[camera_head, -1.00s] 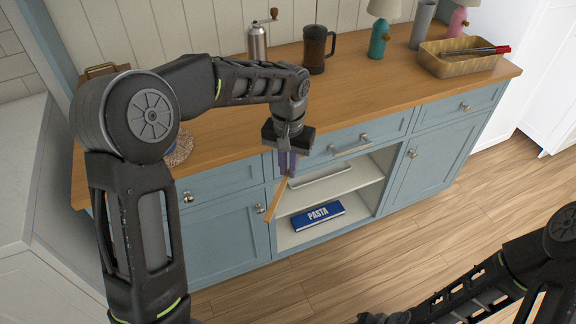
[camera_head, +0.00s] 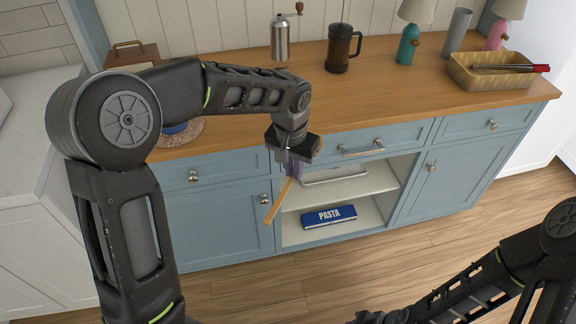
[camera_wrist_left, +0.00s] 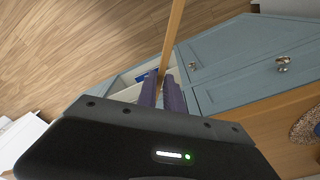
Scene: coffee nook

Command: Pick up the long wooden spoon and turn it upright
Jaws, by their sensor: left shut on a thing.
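The long wooden spoon (camera_head: 277,202) is held in front of the cabinet, its visible end slanting down and to the left. It also shows in the left wrist view (camera_wrist_left: 174,35), running away from between the fingers. My left gripper (camera_head: 293,168) points down in front of the counter edge and is shut on the spoon. Its purple fingers (camera_wrist_left: 161,95) show in the left wrist view. The spoon's other end is hidden behind the gripper. My right arm comes in at the lower right, but its gripper cannot be made out.
An open shelf below holds a blue pasta box (camera_head: 329,217). The floor in front is clear.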

